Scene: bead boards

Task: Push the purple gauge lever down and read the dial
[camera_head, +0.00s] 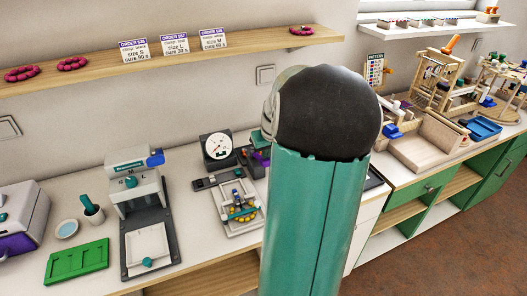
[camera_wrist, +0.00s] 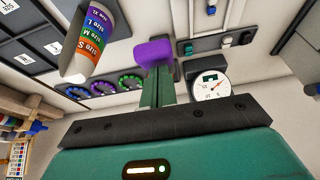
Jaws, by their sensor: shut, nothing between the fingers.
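The gauge's white round dial (camera_head: 217,147) stands against the wall, left of my arm in the head view. It also shows in the wrist view (camera_wrist: 210,83), right of my gripper, with a thin needle; the scale is too small to read surely. The purple lever (camera_wrist: 154,52) shows as a rounded block just beyond my fingertips in the wrist view. In the head view only a bit of purple (camera_head: 262,156) shows beside my arm. My gripper (camera_wrist: 157,72) is shut and empty, its tips at or very near the lever; I cannot tell if they touch.
A size cone with coloured bands (camera_wrist: 90,38) stands close to the gripper in the wrist view. Several coloured rings (camera_wrist: 104,87) lie nearby. A bead tray (camera_head: 239,212), a press (camera_head: 136,190) and a green board (camera_head: 77,262) occupy the counter. A shelf (camera_head: 180,63) runs above.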

